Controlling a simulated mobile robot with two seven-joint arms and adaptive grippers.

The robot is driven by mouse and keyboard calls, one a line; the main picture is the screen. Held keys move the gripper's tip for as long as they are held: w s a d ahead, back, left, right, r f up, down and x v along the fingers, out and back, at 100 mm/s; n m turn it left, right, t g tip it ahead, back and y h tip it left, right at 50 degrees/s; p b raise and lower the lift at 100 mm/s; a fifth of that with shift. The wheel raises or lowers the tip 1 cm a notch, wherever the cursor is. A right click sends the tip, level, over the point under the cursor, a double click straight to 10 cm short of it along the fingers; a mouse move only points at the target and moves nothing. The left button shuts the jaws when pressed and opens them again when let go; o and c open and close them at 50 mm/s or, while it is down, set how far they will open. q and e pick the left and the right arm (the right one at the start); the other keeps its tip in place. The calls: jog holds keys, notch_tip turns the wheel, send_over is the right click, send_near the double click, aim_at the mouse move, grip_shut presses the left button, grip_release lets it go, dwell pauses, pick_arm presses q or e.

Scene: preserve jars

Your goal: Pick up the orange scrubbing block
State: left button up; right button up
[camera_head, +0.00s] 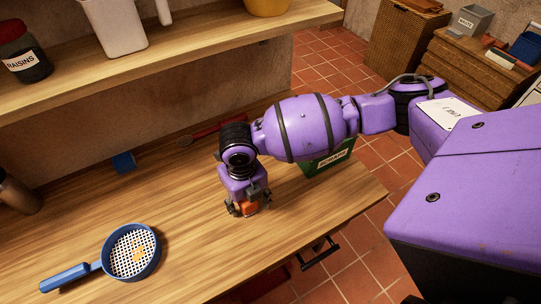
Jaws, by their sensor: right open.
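An orange block (250,208) sits low between the fingers of my right gripper (246,209), over the wooden counter. The gripper points down and its fingers are open, one on each side of the block. Part of the block is hidden by the fingers. I cannot tell whether the fingers touch it. My left gripper is not in view.
A blue strainer (158,262) lies at the counter's front left. A blue block (124,162) and a red-handled utensil (205,131) lie toward the wall. A green bin (328,162) stands behind my right arm. A shelf (190,55) overhangs the back.

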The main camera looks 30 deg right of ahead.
jog(key=shift+w, duration=0.1)
jog(key=c, duration=0.4)
jog(key=shift+r, duration=0.1)
jog(key=c, duration=0.9)
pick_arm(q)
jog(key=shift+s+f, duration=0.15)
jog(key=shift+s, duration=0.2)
pick_arm(e)
jog(key=shift+c, duration=0.2)
jog(key=shift+r, duration=0.15)
jog(key=shift+w+r, duration=0.1)
jog(key=shift+r, duration=0.2)
notch_tip(320, 180, up, 2)
jog(key=shift+r, duration=0.1)
pick_arm(q)
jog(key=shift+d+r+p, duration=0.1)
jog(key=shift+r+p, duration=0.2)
jog(key=shift+p, duration=0.15)
pick_arm(e)
jog(key=s+a+r, duration=0.8)
jog(key=s+r, duration=0.1)
jog(key=s, duration=0.2)
jog(key=shift+s+r, duration=0.4)
